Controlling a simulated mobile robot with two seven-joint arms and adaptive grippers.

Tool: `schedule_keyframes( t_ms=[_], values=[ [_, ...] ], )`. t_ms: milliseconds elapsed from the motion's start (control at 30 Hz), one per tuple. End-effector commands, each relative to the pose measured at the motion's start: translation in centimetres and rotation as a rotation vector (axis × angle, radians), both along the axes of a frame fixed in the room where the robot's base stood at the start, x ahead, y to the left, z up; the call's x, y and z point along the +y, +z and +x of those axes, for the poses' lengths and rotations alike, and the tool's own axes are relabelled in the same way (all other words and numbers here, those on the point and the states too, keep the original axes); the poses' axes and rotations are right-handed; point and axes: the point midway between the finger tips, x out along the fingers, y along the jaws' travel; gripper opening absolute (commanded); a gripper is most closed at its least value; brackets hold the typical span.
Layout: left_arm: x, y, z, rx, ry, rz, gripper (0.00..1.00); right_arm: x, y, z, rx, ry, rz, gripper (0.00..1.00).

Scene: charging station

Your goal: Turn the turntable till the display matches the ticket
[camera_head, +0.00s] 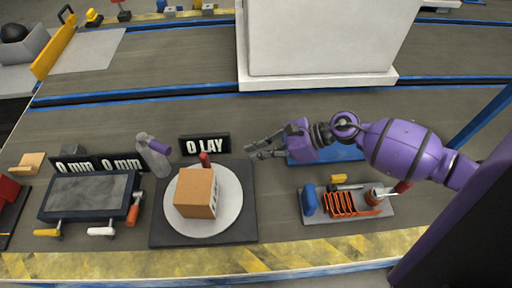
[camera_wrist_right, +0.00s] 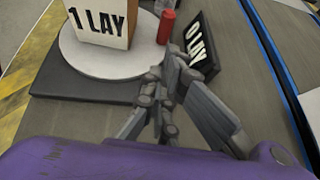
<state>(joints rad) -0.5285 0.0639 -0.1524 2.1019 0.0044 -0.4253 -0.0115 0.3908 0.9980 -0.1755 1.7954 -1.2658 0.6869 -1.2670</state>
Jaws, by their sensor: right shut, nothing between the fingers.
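The turntable (camera_head: 229,215) is a round white plate on a dark square base, left of centre in the head view. A cardboard box (camera_head: 196,192) stands on it. In the wrist view, a white ticket on the box (camera_wrist_right: 100,20) reads "1 LAY". A red upright peg (camera_head: 204,159) stands near the plate's back edge; it also shows in the wrist view (camera_wrist_right: 167,27). The black display (camera_head: 205,145) behind the turntable reads "0 LAY". My right gripper (camera_head: 254,150) is shut and empty, right of the turntable and apart from the peg. My left gripper is out of view.
A grey bottle (camera_head: 155,158) with a purple top stands left of the display. Two "0 mm" displays (camera_head: 99,164) stand behind a dark panel (camera_head: 88,196) with several handles. A tray with orange coils (camera_head: 352,204) lies to the right. Bench between turntable and tray is clear.

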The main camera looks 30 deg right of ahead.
Motion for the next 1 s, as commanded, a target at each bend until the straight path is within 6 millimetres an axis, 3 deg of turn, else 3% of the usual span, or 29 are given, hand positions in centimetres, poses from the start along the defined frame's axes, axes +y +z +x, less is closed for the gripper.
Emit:
schedule_keyframes(
  t_ms=[300, 500, 1000],
  values=[
    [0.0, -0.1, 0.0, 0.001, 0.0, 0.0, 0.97, 5.4, -3.4, 2.9, -0.001, 0.001, 0.004, 0.0],
    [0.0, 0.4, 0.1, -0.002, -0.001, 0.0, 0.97, 7.9, -3.3, 4.3, -0.002, 0.0, 0.004, 0.0],
    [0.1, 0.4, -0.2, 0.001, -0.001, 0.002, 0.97, 8.8, -3.4, 4.7, 0.0, 0.0, 0.001, 0.0]
  ],
)
